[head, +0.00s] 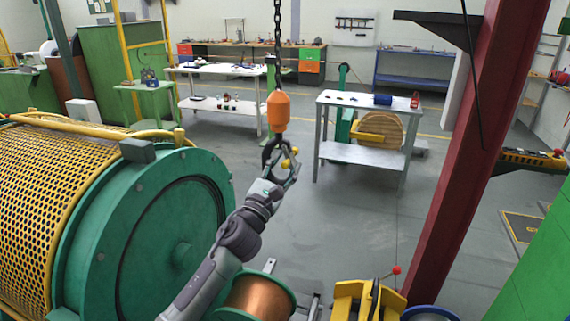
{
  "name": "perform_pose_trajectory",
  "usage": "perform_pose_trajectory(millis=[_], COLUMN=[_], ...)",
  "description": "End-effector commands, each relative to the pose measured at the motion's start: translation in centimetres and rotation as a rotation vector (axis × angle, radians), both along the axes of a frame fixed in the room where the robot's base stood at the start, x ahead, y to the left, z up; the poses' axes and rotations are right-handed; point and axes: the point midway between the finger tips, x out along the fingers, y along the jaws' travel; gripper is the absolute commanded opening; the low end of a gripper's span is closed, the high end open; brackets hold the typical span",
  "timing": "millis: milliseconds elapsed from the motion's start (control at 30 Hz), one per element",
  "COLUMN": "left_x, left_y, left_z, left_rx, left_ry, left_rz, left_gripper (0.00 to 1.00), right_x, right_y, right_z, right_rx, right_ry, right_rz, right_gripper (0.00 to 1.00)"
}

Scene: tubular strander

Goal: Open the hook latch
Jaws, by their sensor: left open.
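An orange hook block (278,110) hangs from a dark chain (278,45) in the middle of the head view. A dark hook (269,151) hangs below it, with small yellow parts (286,163) at its right side that look like the latch. My left gripper (288,165) is open at the hook's lower right, with its fingers about the yellow parts. Whether the fingers touch the latch, and whether the latch is open or shut, I cannot tell at this size. The fingers hide part of the hook. My right gripper is not in view.
The green strander drum with its yellow mesh guard (70,190) fills the left. A copper spool (258,297) and a yellow stand (365,300) are at the bottom. A red column (455,180) stands right. A grey table (365,155) is behind; open floor lies between.

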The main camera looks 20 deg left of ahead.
Motion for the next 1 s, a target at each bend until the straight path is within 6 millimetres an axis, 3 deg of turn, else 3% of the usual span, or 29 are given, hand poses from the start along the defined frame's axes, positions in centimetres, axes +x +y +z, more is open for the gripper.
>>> perform_pose_trajectory(millis=[167, 400, 1000], left_x=[-0.02, -0.03, -0.01], left_y=[0.01, 0.0, -0.06], left_z=[-0.04, -0.06, -0.03], left_rx=[0.0, 0.0, -0.035], left_ry=[0.0, 0.001, 0.002], left_rz=[0.0, 0.0, 0.002], left_gripper=[0.4, 0.0, 0.0], right_x=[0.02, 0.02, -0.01], right_y=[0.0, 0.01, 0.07], right_z=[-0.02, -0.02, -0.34], right_rx=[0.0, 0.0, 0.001], right_ry=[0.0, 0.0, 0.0], right_rz=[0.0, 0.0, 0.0], right_gripper=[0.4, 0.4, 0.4])
